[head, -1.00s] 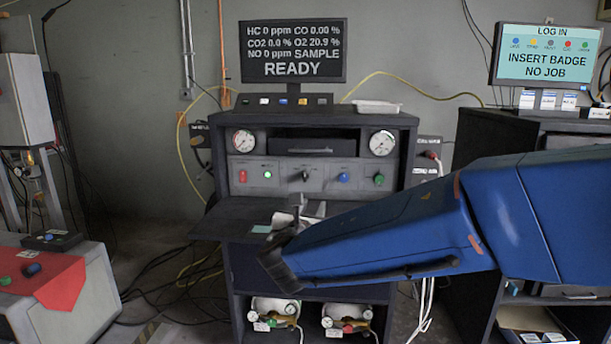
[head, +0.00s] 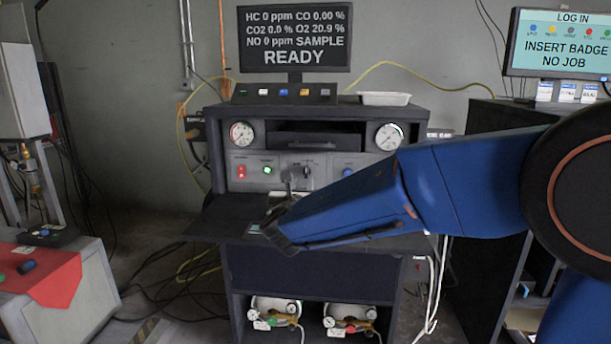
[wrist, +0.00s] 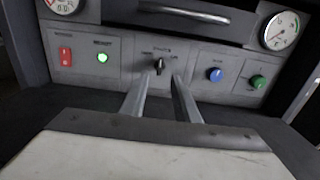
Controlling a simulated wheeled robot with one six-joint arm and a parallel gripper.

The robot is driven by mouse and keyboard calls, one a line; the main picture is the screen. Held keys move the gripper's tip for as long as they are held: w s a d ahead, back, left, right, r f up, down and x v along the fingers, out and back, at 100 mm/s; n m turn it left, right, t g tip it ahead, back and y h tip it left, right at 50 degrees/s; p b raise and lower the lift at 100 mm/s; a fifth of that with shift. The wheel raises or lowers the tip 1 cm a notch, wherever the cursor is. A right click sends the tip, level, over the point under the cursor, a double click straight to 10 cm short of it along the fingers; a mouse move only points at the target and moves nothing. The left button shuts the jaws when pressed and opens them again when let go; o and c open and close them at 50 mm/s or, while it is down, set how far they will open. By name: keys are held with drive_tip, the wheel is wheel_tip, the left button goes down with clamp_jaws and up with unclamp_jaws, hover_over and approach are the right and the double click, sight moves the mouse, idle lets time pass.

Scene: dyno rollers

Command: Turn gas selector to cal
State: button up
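The gas selector is a small black knob (wrist: 159,66) in the middle of the grey control panel. In the head view the knob (head: 306,172) shows just right of my fingers. It looks upright, but its exact setting is too small to read. The monitor (head: 295,38) shows SAMPLE and READY. My gripper (wrist: 161,80) is open and empty, one finger on each side below the knob in the wrist view, pointing at the panel. I cannot tell whether the fingers touch anything. In the head view my gripper (head: 288,180) is just in front of the panel.
A red switch (wrist: 65,56) and a lit green light (wrist: 102,57) are left of the knob. A blue button (wrist: 215,74) and a green knob (wrist: 258,81) are right. Gauges flank the drawer above. A dark shelf (head: 215,222) juts out below the panel.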

sight(306, 172)
drive_tip(key=w, duration=0.8)
drive_tip(key=shift+w+d, duration=0.2)
drive_tip(key=shift+w, duration=0.1)
clamp_jaws()
